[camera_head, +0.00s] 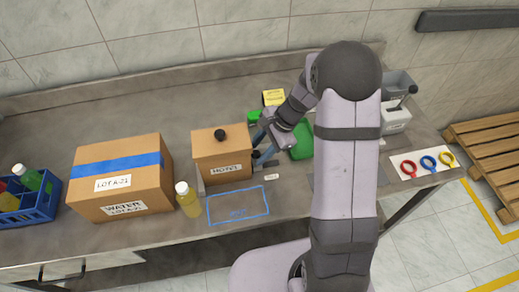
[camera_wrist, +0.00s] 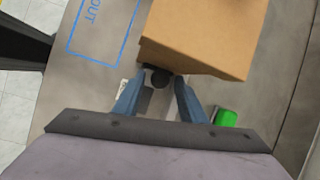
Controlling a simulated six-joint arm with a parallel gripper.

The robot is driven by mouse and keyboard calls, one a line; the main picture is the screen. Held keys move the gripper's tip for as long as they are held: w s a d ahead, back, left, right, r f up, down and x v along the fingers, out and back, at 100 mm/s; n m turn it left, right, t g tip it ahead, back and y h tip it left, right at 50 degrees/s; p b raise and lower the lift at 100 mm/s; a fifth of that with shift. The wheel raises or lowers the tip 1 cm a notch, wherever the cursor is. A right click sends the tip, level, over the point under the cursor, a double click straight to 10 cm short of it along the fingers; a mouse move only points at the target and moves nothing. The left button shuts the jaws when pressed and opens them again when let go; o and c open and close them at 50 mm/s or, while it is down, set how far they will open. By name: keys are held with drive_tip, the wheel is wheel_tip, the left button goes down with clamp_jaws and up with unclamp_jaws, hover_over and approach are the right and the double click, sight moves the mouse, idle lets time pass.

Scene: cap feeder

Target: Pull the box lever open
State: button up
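A small brown box (camera_head: 222,160) with a white label and a black knob (camera_head: 220,134) on its top stands mid-bench. The box also fills the upper part of the wrist view (camera_wrist: 205,35). A dark round lever knob (camera_wrist: 159,79) sticks out from the side of the box; in the head view it shows at the box's right side (camera_head: 256,154). My gripper (camera_head: 262,147) is at that side. In the wrist view its two blue fingers (camera_wrist: 159,88) are apart, one on each side of the knob. I cannot tell whether either finger touches it.
A larger carton (camera_head: 120,180) with blue tape and a yellow bottle (camera_head: 187,200) stand left of the box. A blue outlined area (camera_head: 237,206) lies in front of it. A green object (camera_head: 302,142) is close to the right of my gripper. A card with coloured rings (camera_head: 427,162) lies far right.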

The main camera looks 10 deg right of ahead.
clamp_jaws()
drive_tip(key=shift+d, duration=2.4)
drive_tip(key=shift+o, duration=1.5)
unclamp_jaws()
drive_tip(key=shift+a, duration=0.1)
drive_tip(key=shift+r, duration=0.15)
drive_tip(key=b+v, duration=0.1)
drive_tip(key=v, duration=0.6)
drive_tip(key=shift+b, duration=0.35)
